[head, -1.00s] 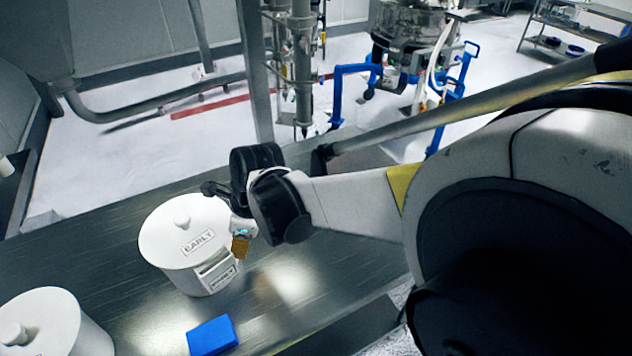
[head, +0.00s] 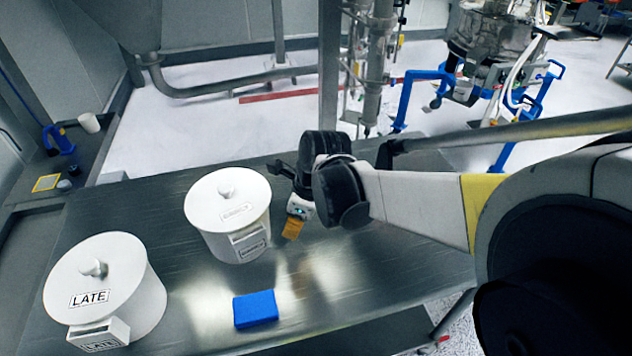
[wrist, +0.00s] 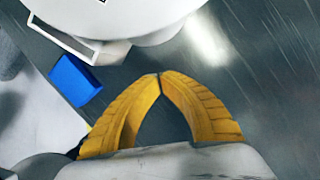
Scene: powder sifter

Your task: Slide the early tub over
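The early tub (head: 238,220) is a white round lidded pot with a knob and a front handle, upright on the dark metal table. Its label is blurred now but reads EARLY in the earlier head view. In the wrist view, part of its white body (wrist: 120,18) and handle show at the top. My gripper (head: 293,228) is just right of the tub, low over the table, with a small gap apparent between them. In the wrist view, my gripper's yellow fingertips (wrist: 160,76) meet with nothing held between them.
A similar white tub marked LATE (head: 140,290) stands at the left front. A blue block (head: 256,308) lies in front of the early tub and also shows in the wrist view (wrist: 74,82). The table (head: 400,275) is clear to the right, beneath my arm.

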